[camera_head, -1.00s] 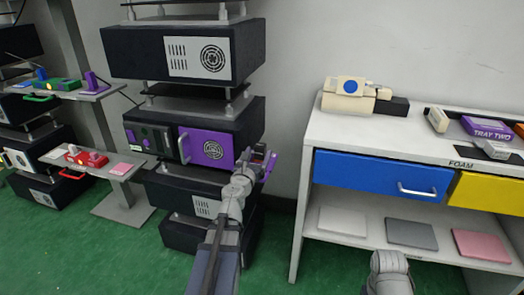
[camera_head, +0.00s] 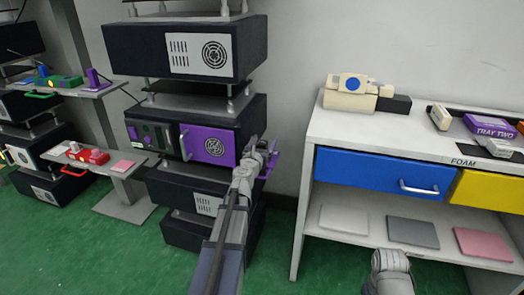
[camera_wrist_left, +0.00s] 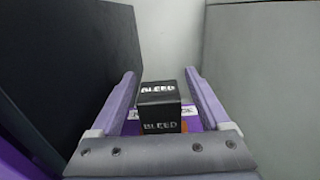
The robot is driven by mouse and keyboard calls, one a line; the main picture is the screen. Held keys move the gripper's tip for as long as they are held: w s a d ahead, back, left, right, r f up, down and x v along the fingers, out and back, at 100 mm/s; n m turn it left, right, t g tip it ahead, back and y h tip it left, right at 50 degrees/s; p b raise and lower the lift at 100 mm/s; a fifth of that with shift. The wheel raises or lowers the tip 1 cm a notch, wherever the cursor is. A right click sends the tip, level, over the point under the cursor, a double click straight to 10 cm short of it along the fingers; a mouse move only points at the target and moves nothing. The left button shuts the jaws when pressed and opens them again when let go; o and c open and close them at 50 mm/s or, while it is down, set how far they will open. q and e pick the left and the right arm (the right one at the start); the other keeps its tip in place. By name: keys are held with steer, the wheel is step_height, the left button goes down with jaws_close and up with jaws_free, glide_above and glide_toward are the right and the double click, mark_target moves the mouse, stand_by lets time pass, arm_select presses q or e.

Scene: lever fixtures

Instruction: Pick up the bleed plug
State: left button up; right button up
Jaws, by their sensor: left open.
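The bleed plug (camera_wrist_left: 159,105) is a black block with white BLEED lettering on its top and front. In the left wrist view it stands between the two fingers of my left gripper (camera_wrist_left: 160,88), which is open, with a gap on each side. A purple surface with partly hidden white lettering shows below the plug. In the head view my left gripper (camera_head: 266,160) is beside the right edge of the purple-fronted unit (camera_head: 212,146). I cannot make out the plug in that view. Only a grey part of my right arm shows at the bottom; its gripper is out of view.
A dark rack stands left of my left arm. A white bench (camera_head: 330,128) stands to the right, with a blue drawer (camera_head: 370,172), a yellow drawer (camera_head: 490,193) and a purple TRAY TWO block (camera_head: 490,126). Side shelves hold red and green fixtures. Green floor is clear in front.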

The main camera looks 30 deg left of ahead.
arm_select(q)
steer(key=shift+w, duration=0.1)
steer(key=shift+c, duration=0.3)
jaws_close()
